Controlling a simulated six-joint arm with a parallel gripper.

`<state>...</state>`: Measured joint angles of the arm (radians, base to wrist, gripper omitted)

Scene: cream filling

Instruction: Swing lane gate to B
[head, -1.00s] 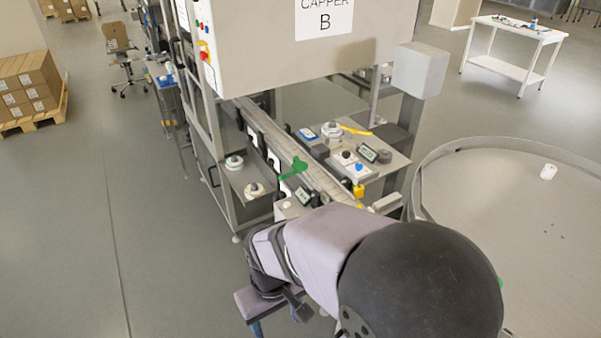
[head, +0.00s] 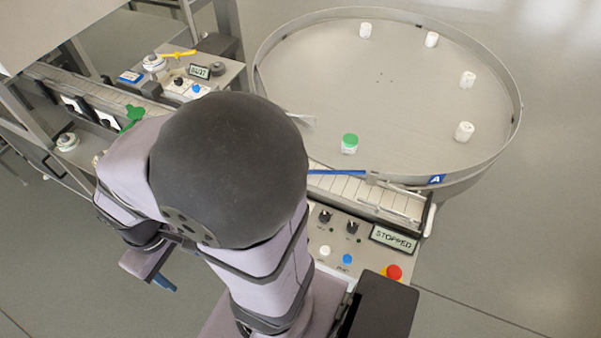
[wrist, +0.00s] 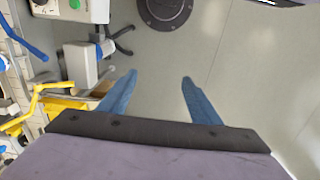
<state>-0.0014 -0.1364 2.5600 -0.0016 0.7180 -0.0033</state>
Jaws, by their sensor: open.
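A blue bar (head: 336,172) lies across the conveyor edge by the turntable in the head view, left of a blue sign marked A (head: 437,180). It may be the lane gate, but I cannot tell for sure. A green lever (head: 132,117) stands over the conveyor further left. In the wrist view, a yellow bracket (wrist: 42,100) is at lower left and a blue bar (wrist: 22,38) at upper left. My gripper (wrist: 158,76) has its blue fingers wide apart, with only floor between them. In the head view my arm hides part of the conveyor.
The round turntable (head: 262,85) carries several white containers and a green-capped jar (head: 349,144). A control panel (head: 335,235) has a red button (head: 393,272) and a display reading STOPPED (head: 394,239). In the wrist view, a white box (wrist: 80,65) stands left of the fingers. Open floor lies right.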

